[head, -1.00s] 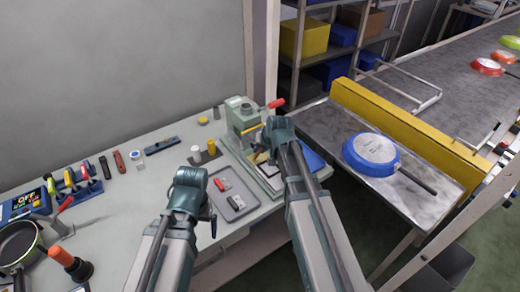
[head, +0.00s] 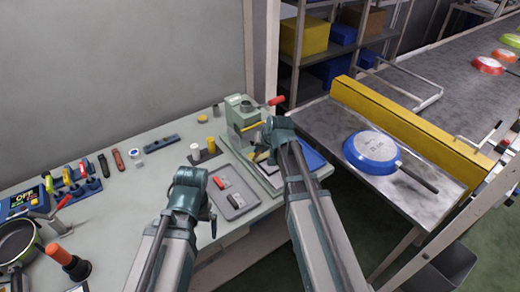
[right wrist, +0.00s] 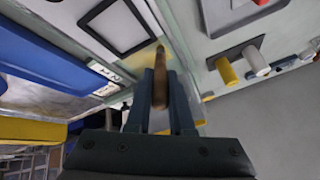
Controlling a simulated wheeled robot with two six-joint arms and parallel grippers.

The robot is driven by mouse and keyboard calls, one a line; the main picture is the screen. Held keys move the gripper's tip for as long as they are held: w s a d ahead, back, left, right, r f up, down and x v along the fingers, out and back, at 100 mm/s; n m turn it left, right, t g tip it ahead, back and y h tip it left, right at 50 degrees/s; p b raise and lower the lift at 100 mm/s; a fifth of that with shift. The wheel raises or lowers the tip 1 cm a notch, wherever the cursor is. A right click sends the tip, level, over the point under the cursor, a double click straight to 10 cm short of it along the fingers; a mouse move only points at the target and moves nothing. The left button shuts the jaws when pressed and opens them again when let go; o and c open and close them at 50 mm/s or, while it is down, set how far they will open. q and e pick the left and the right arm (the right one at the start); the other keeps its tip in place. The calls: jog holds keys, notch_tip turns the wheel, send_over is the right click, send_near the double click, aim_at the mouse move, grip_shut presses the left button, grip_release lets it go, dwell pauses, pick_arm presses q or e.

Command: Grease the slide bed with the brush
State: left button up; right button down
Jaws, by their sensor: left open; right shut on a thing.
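The green machine (head: 243,113) with the red-knobbed lever stands at the back right of the bench. Its pale slide bed (head: 268,184) runs from its foot toward the bench's front edge. My right gripper (head: 260,152) is over the bed, close to the machine, and is shut on the brush. The brush's brown wooden body (right wrist: 160,82) shows between the fingers in the right wrist view. Its tip points at a pale, yellowish strip beside a black frame; I cannot tell whether it touches. My left gripper (head: 212,220) is open and empty near the grey tray.
The grey tray (head: 245,205) holds a red and a dark block. White and yellow cylinders (head: 204,150) stand behind it. A blue pan (head: 371,150) lies upside down on the metal table to the right. Tools and a frying pan crowd the bench's left end.

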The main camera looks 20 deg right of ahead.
jog(key=shift+f, duration=0.3)
jog(key=shift+d, duration=0.15)
jog(key=shift+w+d+r, duration=0.15)
jog(key=shift+w+d, duration=0.15)
jog(key=shift+d, duration=0.35)
jog(key=shift+d, duration=0.1)
jog(key=shift+w+d, duration=0.3)
jog(key=shift+d, duration=0.4)
jog(key=shift+d, duration=0.1)
jog(key=shift+w+d, duration=0.25)
jog(key=shift+d, duration=0.45)
